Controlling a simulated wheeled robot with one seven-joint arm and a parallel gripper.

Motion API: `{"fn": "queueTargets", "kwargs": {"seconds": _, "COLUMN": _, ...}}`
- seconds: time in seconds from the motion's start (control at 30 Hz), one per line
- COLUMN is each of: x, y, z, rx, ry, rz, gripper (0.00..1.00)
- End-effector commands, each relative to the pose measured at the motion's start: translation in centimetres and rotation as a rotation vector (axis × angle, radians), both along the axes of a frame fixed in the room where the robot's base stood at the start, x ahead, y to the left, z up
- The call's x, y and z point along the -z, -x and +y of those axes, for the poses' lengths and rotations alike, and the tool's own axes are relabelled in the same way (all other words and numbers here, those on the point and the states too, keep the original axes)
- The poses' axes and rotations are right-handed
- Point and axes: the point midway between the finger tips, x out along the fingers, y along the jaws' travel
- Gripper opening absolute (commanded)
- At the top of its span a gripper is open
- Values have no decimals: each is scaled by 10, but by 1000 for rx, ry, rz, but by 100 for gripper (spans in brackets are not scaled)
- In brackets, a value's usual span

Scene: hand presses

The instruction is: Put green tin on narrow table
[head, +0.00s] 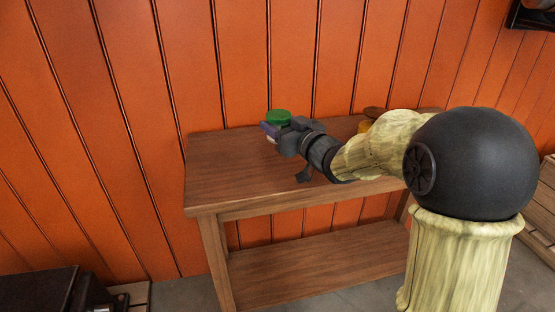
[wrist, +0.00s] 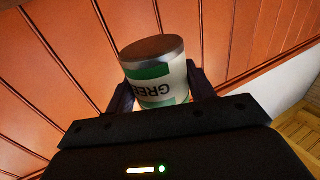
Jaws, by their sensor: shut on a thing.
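The green tin (wrist: 155,75) is a short can with a green and white label and a metal end. My gripper (wrist: 160,95) is shut on it, one finger on each side. In the head view the green top of the tin (head: 279,115) shows at the tip of my gripper (head: 276,128). The narrow table (head: 222,170) is brown wood with a lower shelf and stands against the wall. The tin is over the left part of its top, toward the back. I cannot tell whether the tin touches the table.
A brown and yellow object (head: 370,118) stands at the back of the table, partly hidden by my arm. An orange plank wall (head: 130,90) is close behind the table. The left part of the tabletop is clear. Dark equipment (head: 50,290) sits at the lower left.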

Motion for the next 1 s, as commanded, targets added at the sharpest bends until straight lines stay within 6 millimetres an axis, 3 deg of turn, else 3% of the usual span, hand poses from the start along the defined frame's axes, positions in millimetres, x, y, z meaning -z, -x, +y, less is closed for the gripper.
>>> {"fn": "queueTargets", "kwargs": {"seconds": 0.3, "x": 48, "y": -1, "z": -4, "rx": 6, "ry": 0, "rz": 3, "gripper": 25}}
{"fn": "queueTargets", "kwargs": {"seconds": 0.67, "x": 51, "y": -2, "z": -7, "rx": 12, "ry": 0, "rz": 0, "gripper": 25}}
{"fn": "queueTargets", "kwargs": {"seconds": 1.0, "x": 98, "y": -2, "z": -5, "rx": 8, "ry": 0, "rz": 1, "gripper": 25}}
